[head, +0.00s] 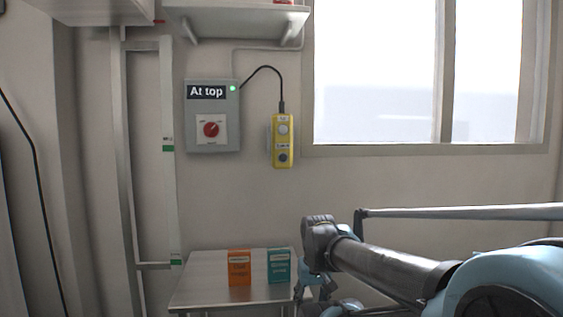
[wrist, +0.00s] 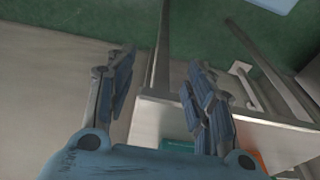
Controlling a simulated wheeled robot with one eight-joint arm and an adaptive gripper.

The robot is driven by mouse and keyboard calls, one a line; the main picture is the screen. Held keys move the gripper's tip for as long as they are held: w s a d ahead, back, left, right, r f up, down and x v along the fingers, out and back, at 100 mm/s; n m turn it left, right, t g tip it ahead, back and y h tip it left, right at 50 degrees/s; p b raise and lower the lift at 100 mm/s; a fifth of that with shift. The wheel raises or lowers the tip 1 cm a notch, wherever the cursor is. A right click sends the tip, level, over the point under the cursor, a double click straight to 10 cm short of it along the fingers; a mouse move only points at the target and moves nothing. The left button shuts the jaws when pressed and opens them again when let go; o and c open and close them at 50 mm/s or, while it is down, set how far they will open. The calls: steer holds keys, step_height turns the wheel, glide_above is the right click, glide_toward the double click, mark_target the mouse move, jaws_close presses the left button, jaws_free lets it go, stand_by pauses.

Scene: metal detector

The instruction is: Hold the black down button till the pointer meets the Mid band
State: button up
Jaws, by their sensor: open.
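A yellow pendant (head: 275,143) hangs on the wall by a black cable. It has a pale upper button (head: 283,129) and a dark lower button (head: 283,157); their labels are too small to read. A vertical rail (head: 167,100) at the left carries a green band (head: 168,148) midway and another green band (head: 176,260) low down. A small red mark (head: 159,21), perhaps the pointer, is near the rail's top beside a raised platform (head: 95,8). My gripper (wrist: 160,78) is open and empty, low by the table, well below and right of the pendant.
A grey control box (head: 212,145) reads "At top", with a green lamp (head: 232,88) lit and a red knob (head: 211,129). A metal table (head: 205,290) holds an orange box (head: 239,268) and a teal box (head: 278,265). A shelf (head: 235,22) is above.

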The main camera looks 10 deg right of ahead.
jaws_close()
stand_by(1.1)
